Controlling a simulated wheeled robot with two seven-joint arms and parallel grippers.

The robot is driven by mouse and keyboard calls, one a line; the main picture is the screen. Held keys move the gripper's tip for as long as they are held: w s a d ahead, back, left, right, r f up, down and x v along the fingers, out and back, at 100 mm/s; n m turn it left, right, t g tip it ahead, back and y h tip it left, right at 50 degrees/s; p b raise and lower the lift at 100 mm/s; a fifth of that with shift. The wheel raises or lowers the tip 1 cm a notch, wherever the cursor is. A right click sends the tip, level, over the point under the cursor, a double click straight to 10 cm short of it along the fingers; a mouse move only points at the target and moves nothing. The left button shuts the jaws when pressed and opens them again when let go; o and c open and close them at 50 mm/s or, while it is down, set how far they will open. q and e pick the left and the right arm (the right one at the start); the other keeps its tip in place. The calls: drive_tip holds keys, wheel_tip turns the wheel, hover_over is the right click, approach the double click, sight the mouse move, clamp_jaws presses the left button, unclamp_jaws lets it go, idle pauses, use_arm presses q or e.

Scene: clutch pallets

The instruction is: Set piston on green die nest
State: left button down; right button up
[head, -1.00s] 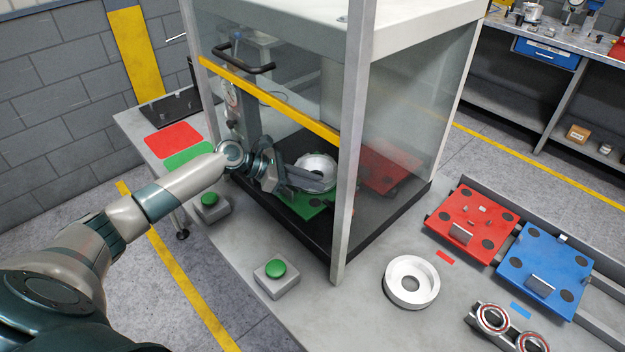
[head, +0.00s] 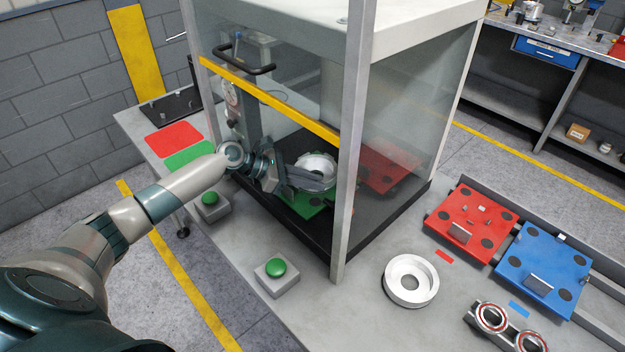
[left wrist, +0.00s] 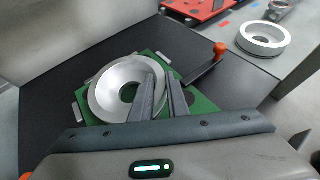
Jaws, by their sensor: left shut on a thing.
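The piston, a silver ring-shaped part with a central hole (head: 318,163), is over the green die nest (head: 303,205) inside the glass-walled press enclosure. My left gripper (head: 322,184) reaches in through the open side and is shut on the piston's near rim. In the left wrist view the piston (left wrist: 108,88) lies over the green plate (left wrist: 200,103), with the gripper fingers (left wrist: 162,90) across its right rim. I cannot tell whether the piston touches the nest or hangs just above it. My right gripper is not in view.
A red die nest (head: 388,165) sits behind the green one. An orange-knobbed lever (left wrist: 218,52) stands close to the fingers. The enclosure post (head: 347,200) is right of the gripper. A second silver ring (head: 410,281) and red (head: 470,218) and blue (head: 543,268) pallets lie outside.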

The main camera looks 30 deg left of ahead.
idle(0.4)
use_arm(q)
drive_tip(key=c, duration=1.6)
unclamp_jaws()
drive_tip(key=shift+f, duration=0.1)
drive_tip(key=shift+f, duration=0.1)
wheel_tip(320, 180, up, 9)
drive_tip(key=p, duration=1)
drive_tip(key=shift+p, duration=0.35)
drive_tip(key=shift+s, duration=0.15)
